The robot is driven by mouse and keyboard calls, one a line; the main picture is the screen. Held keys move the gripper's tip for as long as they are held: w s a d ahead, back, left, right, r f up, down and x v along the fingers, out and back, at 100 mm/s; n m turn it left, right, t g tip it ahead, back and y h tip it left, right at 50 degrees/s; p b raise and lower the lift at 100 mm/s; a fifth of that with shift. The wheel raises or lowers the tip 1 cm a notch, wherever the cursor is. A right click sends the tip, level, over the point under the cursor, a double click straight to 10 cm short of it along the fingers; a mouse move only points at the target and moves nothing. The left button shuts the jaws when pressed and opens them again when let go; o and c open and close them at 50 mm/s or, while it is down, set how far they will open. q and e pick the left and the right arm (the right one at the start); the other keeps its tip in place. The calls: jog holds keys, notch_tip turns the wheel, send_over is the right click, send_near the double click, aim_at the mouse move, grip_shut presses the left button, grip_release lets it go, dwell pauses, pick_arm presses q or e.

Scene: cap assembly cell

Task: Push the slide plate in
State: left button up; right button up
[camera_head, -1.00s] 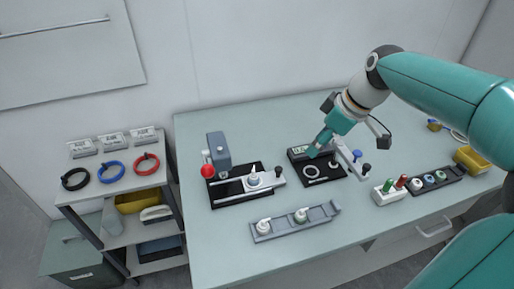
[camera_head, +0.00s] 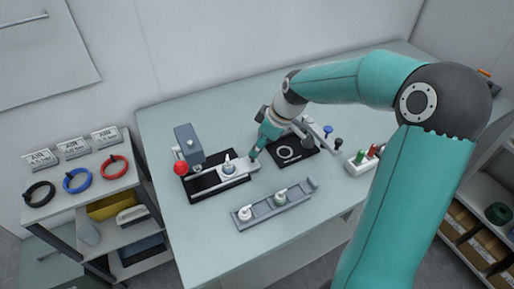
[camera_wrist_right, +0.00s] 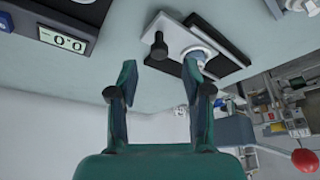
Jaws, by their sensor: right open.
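The slide plate (camera_head: 240,172) is a light grey strip on the black base (camera_head: 203,184) of the press. Its right end sticks out past the base. A white-topped part (camera_head: 228,167) in a round seat sits on it. My right gripper (camera_head: 253,156) is at the plate's right end, where it hides the knob in the head view. My left gripper is not in view.
The press (camera_head: 188,142) with a red ball lever (camera_head: 180,168) stands at the plate's left. A grey tray (camera_head: 264,213) with two white-topped parts lies in front. A shelf (camera_head: 65,203) stands left of the table.

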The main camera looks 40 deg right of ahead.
aim_at(238, 164)
jog(key=shift+x, duration=2.05)
jog(key=shift+c, duration=0.3)
grip_shut()
